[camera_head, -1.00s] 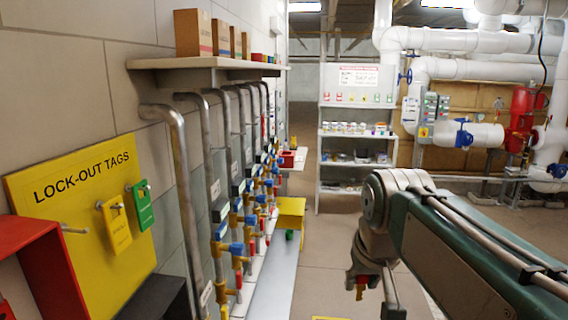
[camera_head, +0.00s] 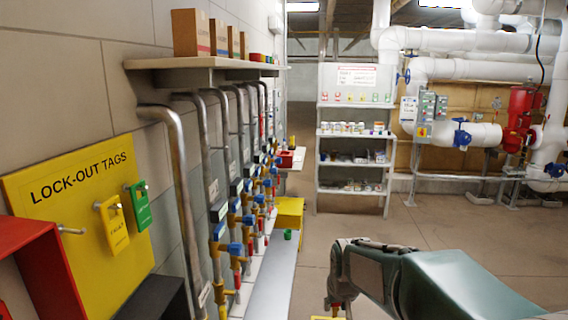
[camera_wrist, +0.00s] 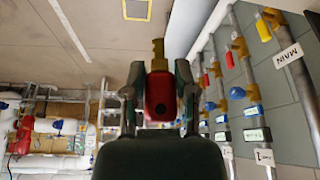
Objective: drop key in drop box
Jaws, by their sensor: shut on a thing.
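My gripper (camera_wrist: 159,82) is shut on a key with a red head (camera_wrist: 161,98) and a brass shaft (camera_wrist: 158,52). In the wrist view the red head sits between the two fingers. In the head view the key (camera_head: 334,305) hangs low at the bottom edge, over the floor, and most of my gripper is out of frame. A red open-fronted box (camera_head: 42,262) is cut off at the left edge. A smaller red box (camera_head: 292,158) stands on a ledge farther back. I cannot tell which of these is the drop box.
A yellow lock-out tag board (camera_head: 75,205) hangs on the left wall. Pipes with blue-handled valves (camera_head: 235,249) run along that wall, beside a yellow bench (camera_head: 289,212). A white shelf (camera_head: 355,150) stands at the back. The middle floor (camera_head: 420,225) is clear.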

